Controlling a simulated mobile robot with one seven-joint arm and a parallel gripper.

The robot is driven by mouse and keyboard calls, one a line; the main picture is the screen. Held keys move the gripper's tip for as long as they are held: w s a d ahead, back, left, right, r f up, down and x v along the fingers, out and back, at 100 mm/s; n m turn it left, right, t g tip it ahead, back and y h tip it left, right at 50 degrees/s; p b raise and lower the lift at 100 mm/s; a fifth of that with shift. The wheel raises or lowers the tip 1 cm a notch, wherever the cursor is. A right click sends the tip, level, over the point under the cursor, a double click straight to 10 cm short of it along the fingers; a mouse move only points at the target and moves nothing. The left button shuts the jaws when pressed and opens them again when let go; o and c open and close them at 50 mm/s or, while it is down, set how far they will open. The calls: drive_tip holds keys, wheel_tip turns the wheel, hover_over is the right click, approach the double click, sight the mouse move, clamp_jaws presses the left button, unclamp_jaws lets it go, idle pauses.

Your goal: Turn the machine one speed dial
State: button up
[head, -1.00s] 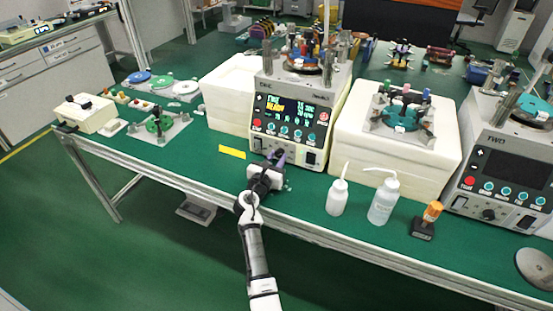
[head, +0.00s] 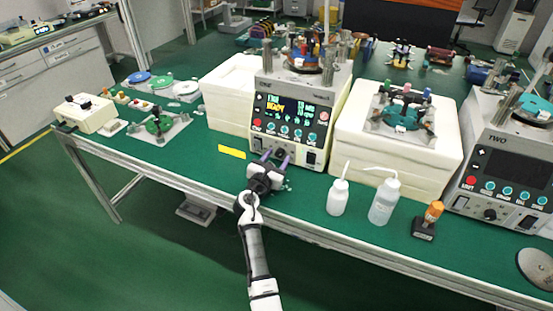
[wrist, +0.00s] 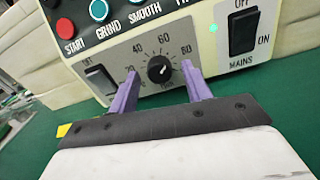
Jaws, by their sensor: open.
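Machine one (head: 288,119) stands on the green bench with its lit screen and row of buttons facing me. Its speed dial (wrist: 160,69) is a black knob with a pale pointer mark, ringed by printed numbers, low on the front panel in the wrist view. My gripper (head: 276,158) is in front of the lower panel. Its two purple fingers (wrist: 162,91) are spread, one to each lower side of the dial, with a gap between them. In the wrist view the dial shows between and beyond the fingertips; I see no contact with it.
A mains switch (wrist: 243,31) is right of the dial and another rocker switch (wrist: 101,80) is left of it. Two white bottles (head: 383,201) and an orange-topped item (head: 432,213) stand to the right. A yellow strip (head: 232,152) lies on the bench at left.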

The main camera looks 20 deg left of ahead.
drive_tip(key=s, duration=0.4)
drive_tip(key=s+b, duration=0.1)
drive_tip(key=s, duration=0.4)
drive_tip(key=s+b, duration=0.1)
drive_tip(key=s, duration=0.3)
drive_tip(key=shift+s+a, duration=0.3)
drive_tip(key=shift+s, duration=0.1)
